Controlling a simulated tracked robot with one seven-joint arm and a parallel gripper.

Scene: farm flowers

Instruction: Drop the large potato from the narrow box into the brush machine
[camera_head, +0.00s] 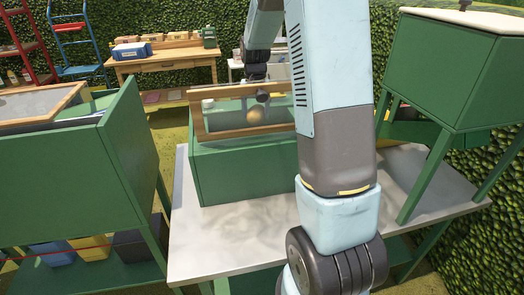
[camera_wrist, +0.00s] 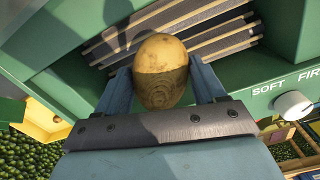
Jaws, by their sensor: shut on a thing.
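My gripper (camera_wrist: 163,88) is shut on a large tan potato (camera_wrist: 160,58), one finger on each side of it. The potato's upper part is lit and its lower part is in shade. In the wrist view it is seen over the slatted opening of the green brush machine (camera_wrist: 55,70). In the head view the brush machine (camera_head: 240,172) stands on a pale table, and the potato (camera_head: 255,115) shows by its wood-framed top. My arm hides the machine's right part. I cannot tell which thing is the narrow box.
A dial (camera_wrist: 292,104) marked SOFT and FIRM sits on the machine's front. A green bin (camera_head: 60,180) stands at left and a green hopper on legs (camera_head: 445,65) at right. A wooden bench (camera_head: 165,57) is behind. The pale tabletop (camera_head: 235,235) is clear in front.

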